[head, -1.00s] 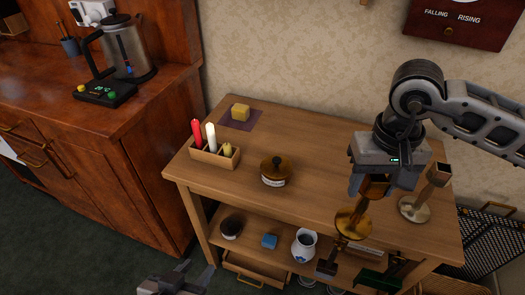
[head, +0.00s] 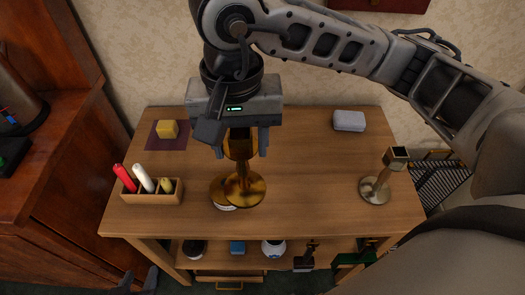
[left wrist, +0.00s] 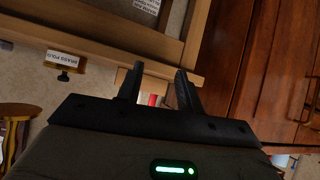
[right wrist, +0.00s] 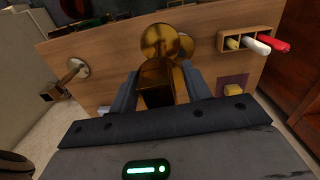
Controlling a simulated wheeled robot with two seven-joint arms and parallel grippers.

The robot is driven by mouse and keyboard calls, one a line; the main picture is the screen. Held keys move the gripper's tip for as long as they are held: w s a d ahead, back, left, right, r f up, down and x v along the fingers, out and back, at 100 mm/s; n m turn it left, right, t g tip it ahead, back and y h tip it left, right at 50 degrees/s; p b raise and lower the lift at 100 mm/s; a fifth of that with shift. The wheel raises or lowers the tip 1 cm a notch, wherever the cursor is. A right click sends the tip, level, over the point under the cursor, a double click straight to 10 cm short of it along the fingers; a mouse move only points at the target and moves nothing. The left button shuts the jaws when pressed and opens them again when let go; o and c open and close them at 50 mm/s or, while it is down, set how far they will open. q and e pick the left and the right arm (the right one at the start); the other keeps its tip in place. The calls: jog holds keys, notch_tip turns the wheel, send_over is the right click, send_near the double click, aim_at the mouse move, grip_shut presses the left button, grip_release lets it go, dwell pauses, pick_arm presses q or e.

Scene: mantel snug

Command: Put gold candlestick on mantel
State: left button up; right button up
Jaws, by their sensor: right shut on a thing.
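The gold candlestick (head: 243,188) is upright in my right gripper (head: 240,150), which is shut on its upper part. The candlestick is over the wooden table, its round base covering most of a small brass-lidded tin (head: 223,207). I cannot tell whether the base touches anything. In the right wrist view the candlestick (right wrist: 160,42) points away between the fingers (right wrist: 160,95). My left gripper (head: 139,280) shows only in part at the bottom left; in the left wrist view it is open and empty (left wrist: 158,85). No mantel is recognisable.
On the table (head: 305,190) are a candle box (head: 152,197), a yellow block (head: 167,129) on a purple cloth, a grey block (head: 349,121) and a silver candlestick (head: 375,188). A lower shelf holds several small things. A wooden cabinet (head: 60,190) stands left.

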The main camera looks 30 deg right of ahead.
jog(key=shift+a+r, duration=0.1)
jog(key=shift+r, duration=0.15)
jog(key=w+d+f+p, duration=0.1)
jog(key=w+d+f, duration=0.2)
jog(key=w+f, duration=0.3)
jog(key=w+d+f+p, duration=0.2)
jog(key=w+d+f, duration=0.1)
jog(key=w+f, duration=0.2)
notch_tip(320, 180, down, 2)
jog(key=shift+w+d+f+m, duration=0.2)
jog(key=shift+w+d+m, duration=0.1)
jog(key=shift+w+d, duration=0.1)
jog(key=o, duration=1.4)
jog(key=shift+r, duration=0.1)
jog(key=shift+c, duration=0.2)
pick_arm(q)
jog(key=shift+w+a+r, duration=0.1)
jog(key=shift+a+r, duration=0.2)
jog(key=shift+r, duration=0.5)
